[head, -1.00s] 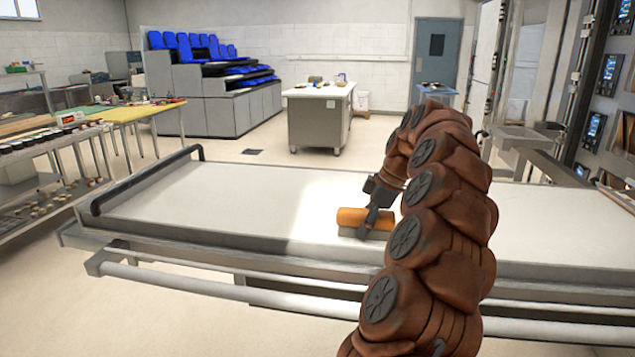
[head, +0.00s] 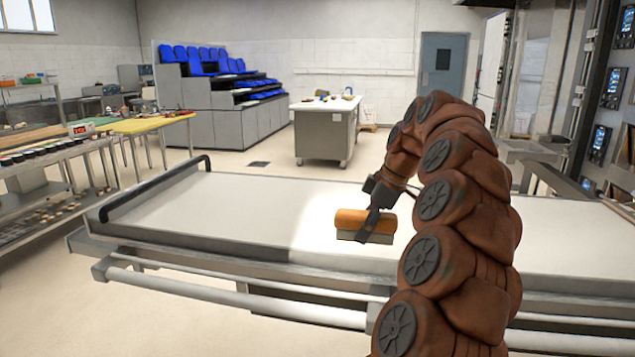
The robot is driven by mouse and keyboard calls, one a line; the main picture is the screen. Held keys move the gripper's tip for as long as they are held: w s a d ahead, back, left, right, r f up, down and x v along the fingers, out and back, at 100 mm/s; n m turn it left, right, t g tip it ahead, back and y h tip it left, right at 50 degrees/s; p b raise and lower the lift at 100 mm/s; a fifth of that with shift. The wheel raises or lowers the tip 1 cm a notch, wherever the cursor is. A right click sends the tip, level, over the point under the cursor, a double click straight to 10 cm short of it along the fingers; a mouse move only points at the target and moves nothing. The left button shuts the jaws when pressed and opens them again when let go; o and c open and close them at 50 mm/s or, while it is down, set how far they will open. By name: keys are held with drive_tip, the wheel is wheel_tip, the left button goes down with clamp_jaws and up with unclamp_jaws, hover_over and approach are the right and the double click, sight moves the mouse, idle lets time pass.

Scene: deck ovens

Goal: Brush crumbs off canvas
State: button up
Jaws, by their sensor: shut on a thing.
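The canvas (head: 240,208) is a long, pale flat surface on a metal-framed loader that crosses the view. My gripper (head: 374,222) is shut on a brush (head: 350,220) with an orange-brown wooden back and a greyish lower part. The brush is at the canvas, right of the middle; whether its bristles touch the surface I cannot tell. No crumbs can be made out on the canvas at this size. My arm hides part of the canvas to the right.
A black handle (head: 150,186) runs along the canvas's left end. A metal rail (head: 230,300) runs along the near side. Shelves and a yellow-topped table (head: 150,124) stand at the left. A grey cabinet (head: 325,135) stands behind. Ovens (head: 610,90) rise at the right.

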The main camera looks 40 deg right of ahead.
sight(366, 213)
drive_tip(key=shift+r+p, duration=0.85)
drive_tip(key=shift+r, duration=0.9)
drive_tip(key=shift+r, duration=0.1)
